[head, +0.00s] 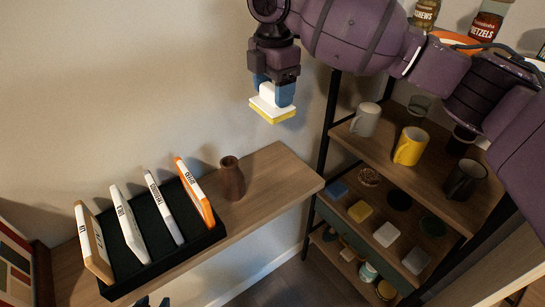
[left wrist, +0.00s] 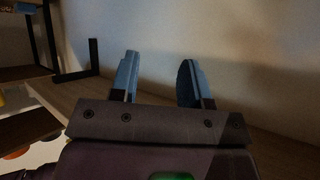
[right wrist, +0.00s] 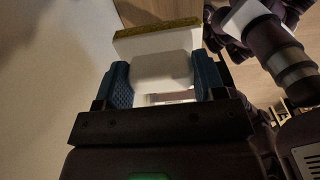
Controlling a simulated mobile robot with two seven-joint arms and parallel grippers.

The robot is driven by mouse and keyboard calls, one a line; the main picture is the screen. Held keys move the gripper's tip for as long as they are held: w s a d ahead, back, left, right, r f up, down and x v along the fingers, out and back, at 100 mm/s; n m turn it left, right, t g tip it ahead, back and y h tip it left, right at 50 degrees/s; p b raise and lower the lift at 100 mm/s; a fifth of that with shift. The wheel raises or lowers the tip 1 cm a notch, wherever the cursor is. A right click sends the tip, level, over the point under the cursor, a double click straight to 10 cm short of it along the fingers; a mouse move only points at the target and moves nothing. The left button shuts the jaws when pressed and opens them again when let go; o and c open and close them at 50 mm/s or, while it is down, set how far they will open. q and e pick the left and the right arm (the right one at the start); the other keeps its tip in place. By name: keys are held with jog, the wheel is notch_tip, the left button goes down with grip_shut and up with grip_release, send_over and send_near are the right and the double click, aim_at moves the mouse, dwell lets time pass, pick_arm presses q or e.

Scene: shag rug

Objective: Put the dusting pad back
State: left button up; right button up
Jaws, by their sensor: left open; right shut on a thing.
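The dusting pad, a white block with a yellow face, shows in the head view (head: 272,108) and in the right wrist view (right wrist: 160,45). My right gripper (head: 273,92) is shut on its white part. It holds the pad in the air in front of the wall, above the wooden shelf, with the yellow face down in the head view. My left gripper (left wrist: 160,75) is open and empty in the left wrist view. In the head view only its fingertips (head: 153,301) show at the bottom edge, below the black tray.
The wooden wall shelf (head: 262,172) bears a brown vase (head: 231,180) and a black tray (head: 205,239) with several upright cases. A rack at right holds mugs, such as a yellow mug (head: 410,146), above a level with small coloured blocks (head: 386,234). The shelf's right end is clear.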

jog(key=shift+w, duration=0.35)
jog(key=shift+w+f, duration=0.2)
jog(key=shift+f, duration=0.05)
notch_tip(320, 180, down, 19)
jog(key=shift+s+f+b, duration=0.15)
jog(key=shift+f+b, duration=0.05)
jog(key=shift+b, duration=0.75)
pick_arm(q)
jog(key=shift+s+f+g, duration=0.15)
jog(key=shift+f, duration=0.5)
jog(key=shift+s+f+g, duration=0.15)
jog(key=shift+f, duration=0.45)
